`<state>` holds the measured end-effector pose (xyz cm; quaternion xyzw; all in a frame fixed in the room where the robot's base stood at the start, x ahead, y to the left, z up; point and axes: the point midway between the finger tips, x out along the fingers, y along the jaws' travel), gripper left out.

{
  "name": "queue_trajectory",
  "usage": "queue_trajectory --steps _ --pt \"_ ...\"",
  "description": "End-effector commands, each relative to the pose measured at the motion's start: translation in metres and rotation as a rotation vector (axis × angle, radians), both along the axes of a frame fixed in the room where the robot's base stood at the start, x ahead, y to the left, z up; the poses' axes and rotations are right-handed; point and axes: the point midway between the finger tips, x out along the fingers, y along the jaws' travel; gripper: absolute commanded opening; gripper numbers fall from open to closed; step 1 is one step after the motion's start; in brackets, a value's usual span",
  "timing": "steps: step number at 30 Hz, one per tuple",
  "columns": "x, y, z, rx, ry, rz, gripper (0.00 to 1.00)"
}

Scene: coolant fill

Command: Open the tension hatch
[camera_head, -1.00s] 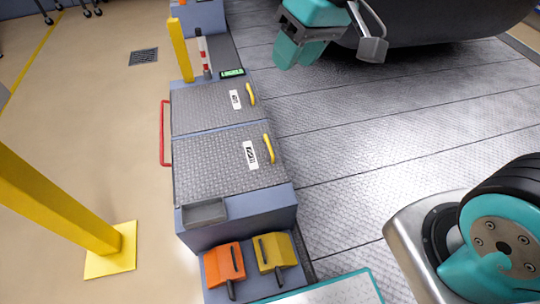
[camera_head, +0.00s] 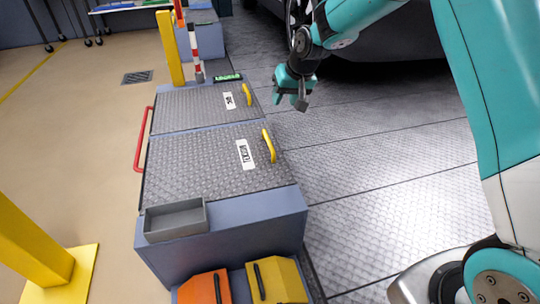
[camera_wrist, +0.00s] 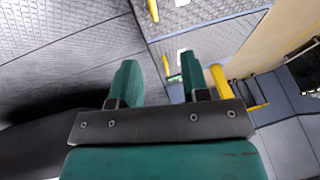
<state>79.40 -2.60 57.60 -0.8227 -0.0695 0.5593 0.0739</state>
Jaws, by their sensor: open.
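Two grey tread-plate hatches lie shut on top of a blue-grey cabinet. The near hatch (camera_head: 200,169) and the far hatch (camera_head: 190,108) each have a white label and a yellow handle along the right edge. The near handle (camera_head: 269,146) and far handle (camera_head: 247,95) are both clear of my gripper (camera_head: 294,98). My gripper is open and empty, to the right of the far handle. In the wrist view, its two teal fingers (camera_wrist: 158,76) are apart, with yellow handles beyond them.
A yellow post (camera_head: 170,48) and a red-white post (camera_head: 195,53) stand at the cabinet's far end. A red rail (camera_head: 143,140) runs along its left side. Tread-plate floor lies right.

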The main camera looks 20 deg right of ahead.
Motion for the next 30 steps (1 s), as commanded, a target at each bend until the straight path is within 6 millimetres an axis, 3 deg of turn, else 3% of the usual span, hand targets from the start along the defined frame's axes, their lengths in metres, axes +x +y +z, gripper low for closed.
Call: queue_trajectory --steps 1,11,24,30 --pt "0.006 -0.003 -0.022 -0.001 -0.005 -0.011 0.42" --pt "0.022 -0.007 -0.056 -0.004 -0.012 -0.034 0.42" --pt "0.058 0.011 -0.147 -0.004 -0.012 -0.032 0.42" --pt "0.073 0.018 -0.180 -0.004 -0.012 -0.033 0.42"
